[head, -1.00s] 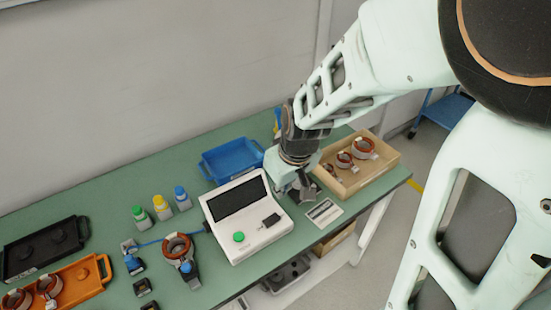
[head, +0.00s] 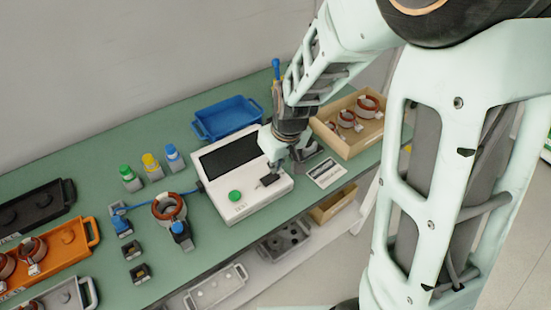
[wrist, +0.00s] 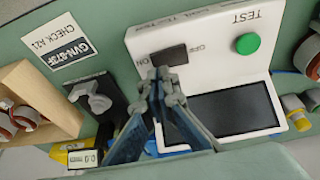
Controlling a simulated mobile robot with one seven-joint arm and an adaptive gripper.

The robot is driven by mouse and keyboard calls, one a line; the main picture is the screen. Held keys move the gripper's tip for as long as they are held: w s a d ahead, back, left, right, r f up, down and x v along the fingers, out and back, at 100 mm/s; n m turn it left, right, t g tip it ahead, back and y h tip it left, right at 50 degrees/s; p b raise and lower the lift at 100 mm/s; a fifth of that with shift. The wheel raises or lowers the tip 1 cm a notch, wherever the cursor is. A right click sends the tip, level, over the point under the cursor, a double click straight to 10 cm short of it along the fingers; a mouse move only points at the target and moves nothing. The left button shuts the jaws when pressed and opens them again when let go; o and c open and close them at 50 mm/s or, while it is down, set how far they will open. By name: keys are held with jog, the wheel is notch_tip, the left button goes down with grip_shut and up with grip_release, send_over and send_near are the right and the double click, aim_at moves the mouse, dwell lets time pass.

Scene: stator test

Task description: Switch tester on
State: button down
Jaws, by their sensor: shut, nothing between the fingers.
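The tester is a white box (head: 256,203) with a dark sloped screen (head: 230,153) and a green button (head: 235,196). Its black switch (head: 270,180) is on the right of its front panel. In the wrist view the switch (wrist: 170,56) lies between upside-down ON and OFF markings, and the green TEST button (wrist: 247,44) is to its right. My gripper (wrist: 163,74) is shut and empty, its fingertips at the switch's lower edge in that view. I cannot tell whether they touch it. The switch's tilt is unclear. In the head view my gripper (head: 276,168) hangs over the tester's right part.
A wooden box (head: 349,141) with copper-wound stators stands to the right, beside a label card (head: 325,172). A blue tray (head: 226,120) is behind the tester. A stator on a fixture (head: 169,210) and colored-cap bottles (head: 151,166) stand to the left.

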jog(key=shift+d+f, duration=0.1)
jog(key=shift+f, duration=0.65)
jog(key=shift+f+b, duration=0.1)
jog(key=shift+b, duration=0.25)
jog(key=shift+w+d+f+b, duration=0.2)
jog(key=shift+f+b, duration=0.3)
jog(key=shift+b, duration=0.25)
jog(key=shift+r, duration=0.2)
jog(key=shift+p, duration=0.3)
jog(key=shift+s+a, duration=0.1)
jog(key=shift+s+a+r, duration=0.3)
jog(key=shift+s+a, duration=0.1)
jog(key=shift+a, duration=0.2)
